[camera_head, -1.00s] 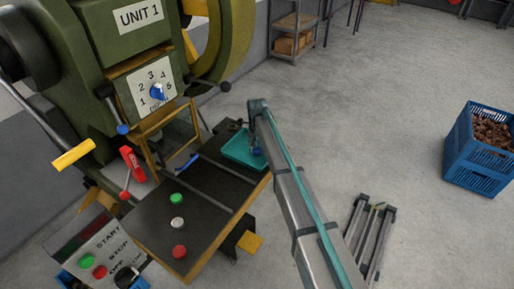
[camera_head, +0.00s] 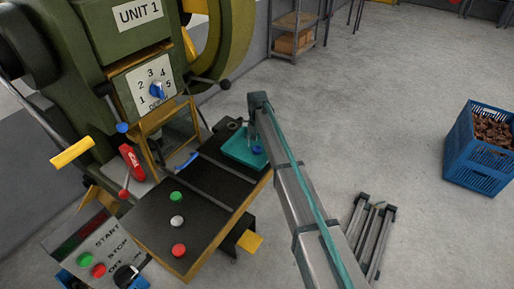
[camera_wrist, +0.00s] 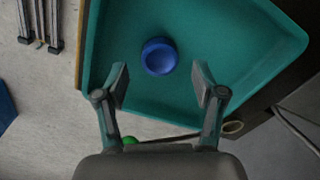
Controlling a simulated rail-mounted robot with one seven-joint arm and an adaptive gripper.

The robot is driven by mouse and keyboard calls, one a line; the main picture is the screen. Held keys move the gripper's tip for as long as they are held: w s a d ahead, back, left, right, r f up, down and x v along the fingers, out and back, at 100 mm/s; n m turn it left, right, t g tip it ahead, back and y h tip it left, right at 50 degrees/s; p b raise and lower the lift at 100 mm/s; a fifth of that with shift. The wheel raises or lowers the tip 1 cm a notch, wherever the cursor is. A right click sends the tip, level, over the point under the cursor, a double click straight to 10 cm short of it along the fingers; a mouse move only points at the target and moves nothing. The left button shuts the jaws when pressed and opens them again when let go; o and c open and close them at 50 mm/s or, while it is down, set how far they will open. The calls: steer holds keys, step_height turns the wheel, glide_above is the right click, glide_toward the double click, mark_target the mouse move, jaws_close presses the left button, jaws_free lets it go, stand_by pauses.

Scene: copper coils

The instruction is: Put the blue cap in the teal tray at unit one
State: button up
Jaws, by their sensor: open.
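The blue cap (camera_wrist: 159,56) lies in the teal tray (camera_wrist: 250,40), on its floor, in the wrist view. In the head view the blue cap (camera_head: 257,150) shows small inside the teal tray (camera_head: 236,152), partly behind my arm. The tray sits at the far end of the dark table of unit one. My gripper (camera_wrist: 160,88) is open, with its two fingers apart and nothing between them; the cap lies just beyond the fingertips. In the head view the fingers are mostly hidden by my arm.
The machine marked UNIT 1 (camera_head: 137,14) stands at the left. Its table (camera_head: 150,222) carries green, white and red buttons and a blue-handled bar (camera_head: 187,161). A blue crate (camera_head: 473,173) stands on the floor at the right. The floor between is mostly clear.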

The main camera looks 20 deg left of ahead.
mark_target(257, 148)
step_height(257, 148, up, 10)
steer(key=b, duration=0.1)
steer(key=shift+f+b, duration=0.2)
steer(key=shift+b, duration=0.15)
steer(key=s+d+f+m, duration=0.1)
steer(key=s+d+f, duration=0.3)
steer(key=d, duration=0.6)
steer(key=s+d+f, duration=0.3)
steer(key=d+f, duration=0.4)
steer(key=d, duration=0.3)
steer(key=s+d+f+m, duration=0.1)
steer(key=s+d+f, duration=0.3)
steer(key=d, duration=0.6)
steer(key=s+d+f+m, duration=0.1)
steer(key=s+d+f, duration=0.3)
steer(key=s+d, duration=0.45)
steer(key=s+d+f, duration=0.4)
steer(key=s+d, duration=0.4)
steer(key=d, duration=0.1)
steer(key=s+f+g, duration=0.3)
steer(key=s+f, duration=0.6)
steer(key=s, duration=0.6)
steer(key=s+f+g, duration=0.3)
steer(key=s+f, duration=0.6)
steer(key=s, duration=0.6)
steer(key=shift+d+f+g, duration=0.15)
steer(key=shift+d+g, duration=0.2)
steer(key=shift+g, duration=0.05)
